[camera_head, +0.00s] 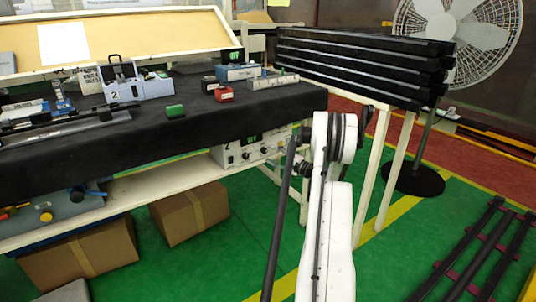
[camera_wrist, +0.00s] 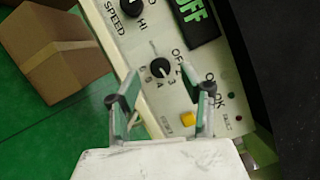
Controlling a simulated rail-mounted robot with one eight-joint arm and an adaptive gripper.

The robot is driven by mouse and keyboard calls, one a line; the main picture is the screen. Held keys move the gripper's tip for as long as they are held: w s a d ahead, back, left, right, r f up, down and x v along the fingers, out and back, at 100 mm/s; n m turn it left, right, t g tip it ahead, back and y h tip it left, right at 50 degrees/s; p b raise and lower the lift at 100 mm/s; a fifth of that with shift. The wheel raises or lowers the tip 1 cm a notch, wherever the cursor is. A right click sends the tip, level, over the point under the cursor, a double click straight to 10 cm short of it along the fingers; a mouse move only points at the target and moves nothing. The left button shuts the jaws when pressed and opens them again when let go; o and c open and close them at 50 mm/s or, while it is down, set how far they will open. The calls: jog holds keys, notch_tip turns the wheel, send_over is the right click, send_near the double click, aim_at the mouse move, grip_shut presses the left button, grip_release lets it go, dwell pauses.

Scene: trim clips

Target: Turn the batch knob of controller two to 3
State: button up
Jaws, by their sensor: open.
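A pale controller (camera_head: 250,150) with a green-lit display sits under the black-covered table in the head view. Its panel (camera_wrist: 148,35) fills the middle of the wrist view; no controller number is legible. A black round knob (camera_wrist: 160,68) has OFF and small numbers including 2, 3 and 4 around it. Its pointer direction is too small to tell surely. My gripper (camera_wrist: 160,74) is open, its two fingers either side of this knob in the picture; contact cannot be told. In the head view my arm's end is near the controller's right side, the fingers not clearly visible.
A SPEED knob (camera_wrist: 131,7), a green display (camera_wrist: 197,18) and a yellow button (camera_wrist: 188,119) are close by on the panel. Cardboard boxes (camera_head: 190,212) stand below the table. A fixture marked 2 (camera_head: 122,90) stands on top. Black beams (camera_head: 360,65) are stacked at right.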

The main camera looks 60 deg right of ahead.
jog(key=s, duration=0.9)
jog(key=shift+a+f, duration=0.25)
jog(key=shift+f, duration=0.15)
